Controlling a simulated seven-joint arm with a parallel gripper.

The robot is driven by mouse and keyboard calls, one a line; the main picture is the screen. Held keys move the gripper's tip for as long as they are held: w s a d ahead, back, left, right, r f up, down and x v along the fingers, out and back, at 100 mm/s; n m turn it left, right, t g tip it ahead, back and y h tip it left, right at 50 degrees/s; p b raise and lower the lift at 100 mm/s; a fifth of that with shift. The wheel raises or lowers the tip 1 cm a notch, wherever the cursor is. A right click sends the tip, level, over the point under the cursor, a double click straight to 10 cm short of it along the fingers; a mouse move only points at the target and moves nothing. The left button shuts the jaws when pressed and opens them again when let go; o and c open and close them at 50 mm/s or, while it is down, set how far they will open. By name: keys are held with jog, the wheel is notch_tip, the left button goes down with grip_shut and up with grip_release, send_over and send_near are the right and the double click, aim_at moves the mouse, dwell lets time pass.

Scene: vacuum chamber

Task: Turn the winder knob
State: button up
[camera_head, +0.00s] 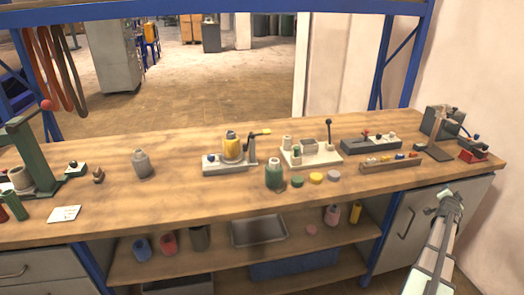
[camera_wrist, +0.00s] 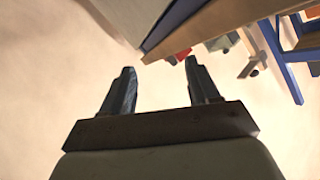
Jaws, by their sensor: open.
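Several small devices with knobs stand on the bench, and I cannot tell for sure which is the winder. A small red device (camera_head: 473,154) with a dark top part sits at the far right end; a red patch at the bench edge in the wrist view (camera_wrist: 182,54) may be the same device. A grey-green box-like device (camera_head: 443,121) stands behind it, beside a brown stand. My gripper (camera_head: 451,194) is in front of the bench's right end, apart from everything. In the wrist view my gripper (camera_wrist: 160,68) has its fingers spread, with nothing between them.
A blue frame post (camera_head: 376,60) rises behind. The right front air is free.

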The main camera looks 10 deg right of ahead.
jog(key=s+d+r+h, duration=0.2)
jog(key=d+r, duration=0.5)
jog(key=r, duration=0.3)
jog(key=w+r+n+t, duration=0.1)
jog(key=w+r, duration=0.4)
jog(key=w+a+r+n+y, duration=0.3)
jog(key=w+a+n, duration=0.2)
jog(key=w+a, duration=0.7)
jog(key=w+a+r+n+y, duration=0.25)
jog(key=w+a+n, duration=0.25)
jog(key=w+a, duration=0.65)
jog(key=w+a+r+n+y, duration=0.3)
jog(key=w+a+n, duration=0.2)
jog(key=w+a, duration=0.65)
jog(key=w+a+n+y, duration=0.1)
jog(key=w+a+n, duration=0.2)
jog(key=a, duration=0.4)
jog(key=w+a+n+y, duration=0.1)
jog(key=w+a+n, duration=0.1)
jog(key=a, duration=0.6)
jog(key=n+g+y, duration=0.4)
jog(key=n+g, duration=0.6)
jog(key=n, duration=0.7)
send_over(211, 155)
notch_tip(211, 155, down, 14)
jog(key=shift+r, duration=0.1)
